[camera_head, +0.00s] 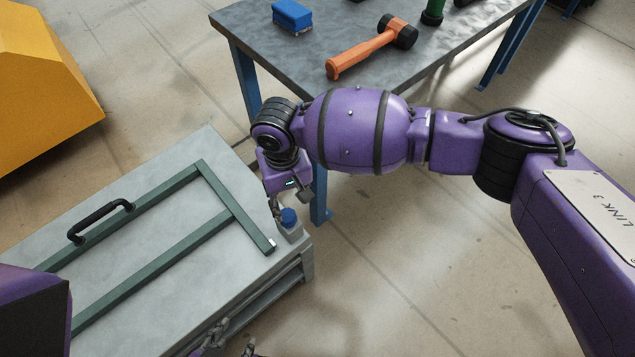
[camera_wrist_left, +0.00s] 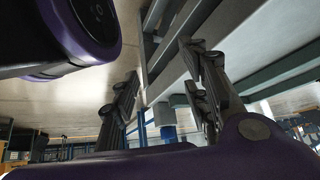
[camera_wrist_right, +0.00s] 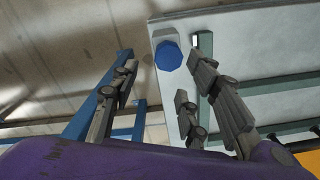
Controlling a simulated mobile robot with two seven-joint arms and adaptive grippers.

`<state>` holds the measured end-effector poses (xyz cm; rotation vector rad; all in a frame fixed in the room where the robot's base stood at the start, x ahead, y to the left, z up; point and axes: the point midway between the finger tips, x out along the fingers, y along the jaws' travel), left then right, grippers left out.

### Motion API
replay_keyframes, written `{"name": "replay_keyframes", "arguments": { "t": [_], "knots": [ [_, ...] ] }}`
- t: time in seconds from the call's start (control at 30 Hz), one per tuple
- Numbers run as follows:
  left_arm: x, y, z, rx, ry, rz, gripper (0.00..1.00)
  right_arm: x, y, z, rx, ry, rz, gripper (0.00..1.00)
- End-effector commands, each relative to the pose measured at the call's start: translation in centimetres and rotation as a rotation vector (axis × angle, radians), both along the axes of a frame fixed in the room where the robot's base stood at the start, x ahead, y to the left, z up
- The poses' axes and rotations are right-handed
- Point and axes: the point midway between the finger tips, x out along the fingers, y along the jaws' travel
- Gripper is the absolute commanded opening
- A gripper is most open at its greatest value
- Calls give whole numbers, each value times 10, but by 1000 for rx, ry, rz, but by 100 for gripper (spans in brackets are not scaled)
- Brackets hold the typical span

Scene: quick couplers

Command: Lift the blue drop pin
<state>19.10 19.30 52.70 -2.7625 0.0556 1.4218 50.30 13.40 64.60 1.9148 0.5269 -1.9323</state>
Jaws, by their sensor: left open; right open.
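The blue drop pin (camera_head: 288,216) stands on a small grey block at the near right corner of the grey bench, beside a green frame (camera_head: 205,215). My right gripper (camera_head: 289,200) is open above the pin. In the right wrist view, the pin's blue knob (camera_wrist_right: 168,55) appears between the spread fingertips, with no finger visibly touching it. My left gripper (camera_head: 230,346) is open and empty at the bottom edge of the head view, in front of the bench. In the left wrist view, a blue knob-like part (camera_wrist_left: 168,133) shows beyond its open fingers, likely the pin.
A black handle (camera_head: 100,222) rises from the green frame. A grey table (camera_head: 330,20) behind carries an orange hammer (camera_head: 370,47), a blue block (camera_head: 292,17) and a green item (camera_head: 433,12). A yellow box (camera_head: 45,85) stands at left. Floor right of the bench is clear.

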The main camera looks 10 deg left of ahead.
Motion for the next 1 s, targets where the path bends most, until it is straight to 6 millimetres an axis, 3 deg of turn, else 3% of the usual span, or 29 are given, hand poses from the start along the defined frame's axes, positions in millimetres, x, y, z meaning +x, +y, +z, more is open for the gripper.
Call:
{"name": "replay_keyframes", "arguments": {
  "t": [0.3, 0.53, 0.9, 1.0],
  "knots": [
    [-23, 6, -20, 8, 50, 1, 42, -1, 0, -42, -3, -1, -18, 42],
    [-23, 5, -24, 5, 52, 6, 42, -1, 1, -71, 0, -2, -18, 42],
    [-19, 4, -21, 3, 42, 10, 42, -1, 1, -78, 1, -4, -16, 42],
    [-19, 4, -21, 2, 43, 11, 42, -1, 1, -78, 2, -3, -16, 30]
  ]
}}
